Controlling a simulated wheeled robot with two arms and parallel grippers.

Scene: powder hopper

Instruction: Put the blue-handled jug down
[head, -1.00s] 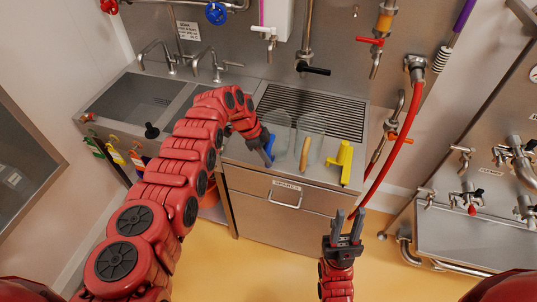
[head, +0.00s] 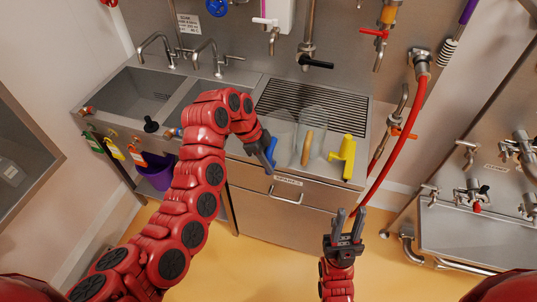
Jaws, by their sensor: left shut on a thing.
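The blue-handled jug (head: 282,133) is clear and hard to make out; its blue handle (head: 272,151) faces the front edge of the steel counter. My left gripper (head: 269,160) is shut on that handle. The jug is at the counter's front, left of the other jugs; whether its base touches the counter cannot be told. My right gripper (head: 348,224) is open and empty, in front of the cabinet and below the counter.
A clear jug with a tan handle (head: 307,148) stands close to its right, then a yellow-handled one (head: 343,157). A slatted drainer (head: 312,110) lies behind. Sinks (head: 132,99) are at left. A red hose (head: 402,140) hangs at right.

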